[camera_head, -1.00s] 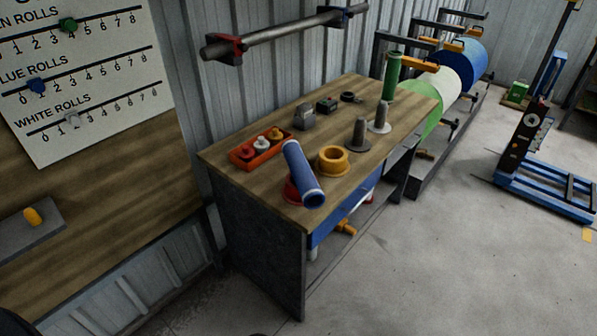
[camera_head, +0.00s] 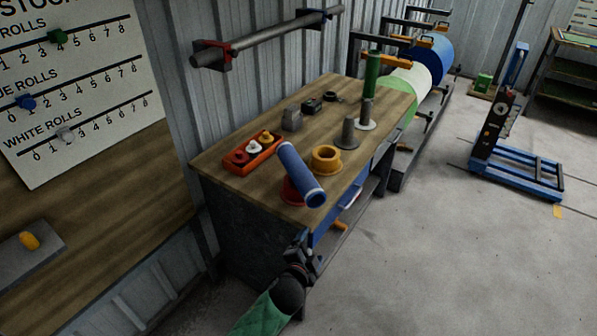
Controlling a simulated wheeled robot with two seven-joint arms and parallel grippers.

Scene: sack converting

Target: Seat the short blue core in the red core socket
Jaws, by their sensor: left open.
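The short blue core (camera_head: 300,174) is on the front part of the workbench, tilted, with its open lower end toward the front right. The red core socket (camera_head: 289,191) is under and behind it, mostly hidden. The core leans across the socket; I cannot tell whether any part of it is inside. My left gripper (camera_head: 305,247) is open and empty, below the bench's front edge and apart from the core. My right gripper is not in view.
A yellow ring socket (camera_head: 326,159) stands right of the core. Behind are a red tray (camera_head: 254,153) with small knobs, grey posts (camera_head: 348,134) and a green core (camera_head: 372,75). Open floor lies to the right.

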